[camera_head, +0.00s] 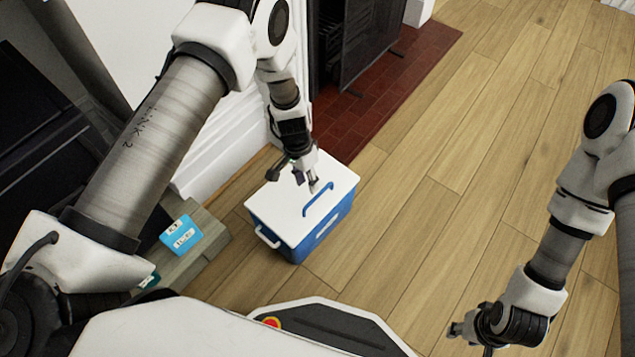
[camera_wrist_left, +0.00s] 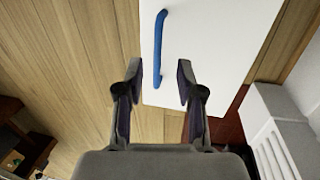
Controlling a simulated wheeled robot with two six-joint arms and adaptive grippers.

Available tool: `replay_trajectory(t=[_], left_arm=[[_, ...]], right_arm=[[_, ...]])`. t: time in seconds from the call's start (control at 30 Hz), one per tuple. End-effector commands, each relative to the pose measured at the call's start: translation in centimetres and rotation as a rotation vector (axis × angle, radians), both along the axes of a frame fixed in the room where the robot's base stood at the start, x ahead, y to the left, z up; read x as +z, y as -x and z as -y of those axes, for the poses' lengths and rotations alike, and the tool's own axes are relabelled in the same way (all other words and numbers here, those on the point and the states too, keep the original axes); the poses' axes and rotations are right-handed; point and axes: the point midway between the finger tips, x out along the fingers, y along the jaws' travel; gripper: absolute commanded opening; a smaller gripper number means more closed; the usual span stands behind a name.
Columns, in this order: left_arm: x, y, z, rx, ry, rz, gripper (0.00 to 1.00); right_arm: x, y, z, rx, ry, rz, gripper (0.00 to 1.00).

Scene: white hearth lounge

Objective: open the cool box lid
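The cool box (camera_head: 310,241) stands on the wooden floor, a blue body under a white lid (camera_head: 275,208). The lid lies flat and closed, with a blue handle (camera_head: 318,199) on top. In the left wrist view the handle (camera_wrist_left: 160,48) is upright in the picture, ahead of the fingertips, and the white lid (camera_wrist_left: 215,40) fills the upper middle. My left gripper (camera_head: 306,184) is over the far part of the lid; its fingers (camera_wrist_left: 160,80) are apart with nothing between them. My right gripper (camera_head: 468,330) is at the lower right, away from the box; its fingers are too small to judge.
A red brick hearth (camera_head: 375,100) with a dark fireplace lies behind the box. A low grey-brown table or shelf (camera_head: 205,238) with a blue packet (camera_head: 181,235) is to its left. The wooden floor to the right is clear.

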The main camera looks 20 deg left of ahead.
Motion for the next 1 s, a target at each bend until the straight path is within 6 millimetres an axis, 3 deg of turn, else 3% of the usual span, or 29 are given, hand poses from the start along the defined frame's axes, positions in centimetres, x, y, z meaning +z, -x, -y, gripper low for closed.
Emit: replay_trajectory(t=[0.03,0.1,0.5,0.83,0.93,1.0], left_arm=[[1.5,-1.3,0.6,-0.007,0.011,0.02,0.37],[1.4,-1.9,0.9,-0.009,0.019,0.03,0.37],[-5.5,-1.4,2.1,-0.008,0.019,0.029,0.37],[-6.1,-1.3,2.2,-0.008,0.018,0.031,0.37],[-6.1,-1.3,2.2,-0.008,0.018,0.031,0.02],[-6.1,-1.3,2.2,-0.007,0.018,0.03,0.0]], right_arm=[[0.9,0.0,0.0,0.0,0.0,0.0,0.4],[0.6,0.0,0.0,0.0,0.0,0.0,0.4],[-2.3,0.0,0.0,0.0,0.0,-0.001,0.4],[-2.4,0.0,0.0,0.0,0.0,0.0,0.4],[-2.4,0.0,0.0,0.0,0.0,0.0,0.4],[-2.4,0.0,0.0,0.0,0.0,0.0,0.4]])
